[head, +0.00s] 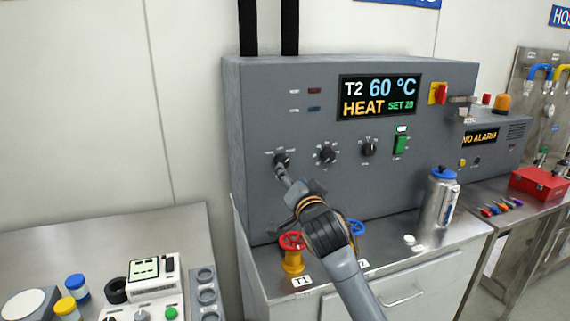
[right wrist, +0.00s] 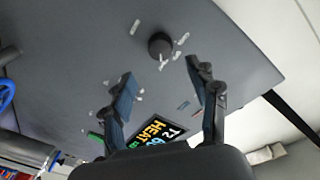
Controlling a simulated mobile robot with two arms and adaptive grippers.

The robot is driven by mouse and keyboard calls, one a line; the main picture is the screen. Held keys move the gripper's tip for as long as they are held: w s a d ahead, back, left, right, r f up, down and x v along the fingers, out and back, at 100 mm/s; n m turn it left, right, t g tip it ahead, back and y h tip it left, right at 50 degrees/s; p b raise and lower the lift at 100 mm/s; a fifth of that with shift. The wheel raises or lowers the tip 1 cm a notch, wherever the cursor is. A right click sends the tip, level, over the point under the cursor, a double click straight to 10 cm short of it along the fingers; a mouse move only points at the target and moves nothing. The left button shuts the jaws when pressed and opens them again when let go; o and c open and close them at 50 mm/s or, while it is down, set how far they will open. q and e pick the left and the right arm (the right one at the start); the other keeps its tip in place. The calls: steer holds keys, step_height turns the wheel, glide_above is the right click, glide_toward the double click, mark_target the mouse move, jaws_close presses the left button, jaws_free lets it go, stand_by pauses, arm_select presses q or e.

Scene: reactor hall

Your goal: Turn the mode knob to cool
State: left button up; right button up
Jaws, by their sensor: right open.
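A small dark round knob (head: 281,160) with several white labels around it sits at the left of the grey control panel (head: 255,110); the labels are too small to read. My right gripper (head: 283,173) reaches up to this knob from below and partly covers it. In the right wrist view the same knob (right wrist: 160,46) lies just beyond and between the open fingertips (right wrist: 160,75), with no finger seen closed on it. The display (head: 379,96) reads T2 60 °C, HEAT, SET 20. My left gripper is not in view.
Two more dark knobs (head: 327,154) (head: 369,147) and a green switch (head: 400,144) are to the right on the panel. A red valve (head: 292,242) and a blue valve (head: 356,228) stand below, near my right arm. A steel flask (head: 438,200) stands at the right.

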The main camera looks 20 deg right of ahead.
mark_target(283, 163)
steer(key=w+p, duration=0.1)
steer(key=w, duration=0.6)
steer(key=shift+w+d, duration=0.15)
steer(key=shift+c, duration=0.6)
steer(key=c, duration=1.1)
